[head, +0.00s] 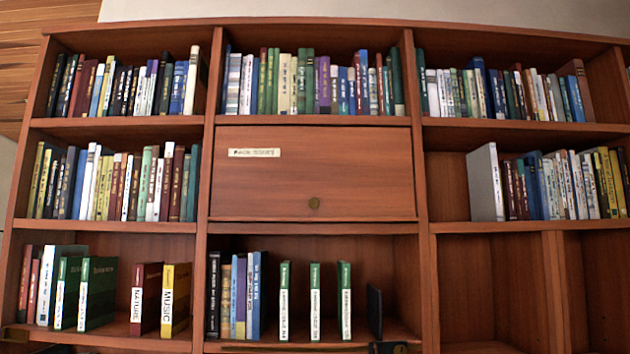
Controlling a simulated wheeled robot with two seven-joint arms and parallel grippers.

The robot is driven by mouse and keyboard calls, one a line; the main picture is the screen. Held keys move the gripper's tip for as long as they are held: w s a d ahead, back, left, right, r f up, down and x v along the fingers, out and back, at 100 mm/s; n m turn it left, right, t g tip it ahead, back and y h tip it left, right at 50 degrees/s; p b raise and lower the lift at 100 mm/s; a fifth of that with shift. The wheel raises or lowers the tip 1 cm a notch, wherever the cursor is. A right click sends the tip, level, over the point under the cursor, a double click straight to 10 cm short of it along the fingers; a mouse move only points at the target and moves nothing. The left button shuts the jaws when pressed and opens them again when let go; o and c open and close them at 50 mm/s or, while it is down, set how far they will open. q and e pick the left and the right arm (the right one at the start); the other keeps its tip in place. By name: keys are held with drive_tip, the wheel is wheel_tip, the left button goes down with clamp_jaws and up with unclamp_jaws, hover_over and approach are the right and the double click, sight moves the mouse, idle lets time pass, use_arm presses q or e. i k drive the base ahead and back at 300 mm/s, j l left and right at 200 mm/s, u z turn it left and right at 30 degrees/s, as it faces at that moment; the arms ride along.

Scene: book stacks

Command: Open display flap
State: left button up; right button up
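The display flap (313,185) is a reddish-brown wooden panel in the middle column of the bookcase, in the second row from the top. It looks shut, lying flat across its compartment. A pale label strip (254,153) is at its upper left, its text too blurred to read surely. What is behind the flap is hidden. Neither of my grippers can be made out in the head view, and nothing touches the flap.
Rows of books (312,83) fill the shelf above the flap. Spaced green-and-white books (316,300) stand on the shelf below, with a dark upright panel (375,311) at their right. Small dark shapes at the bottom edge are unclear. The space before the flap looks clear.

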sight(278, 175)
drive_tip(key=i+j+z, duration=0.1)
drive_tip(key=j, duration=0.2)
drive_tip(key=i+j, duration=0.2)
drive_tip(key=j, duration=0.15)
drive_tip(key=i+j+z, duration=0.15)
drive_tip(key=j, duration=0.15)
drive_tip(key=i+j+z, duration=0.1)
drive_tip(key=j, duration=0.2)
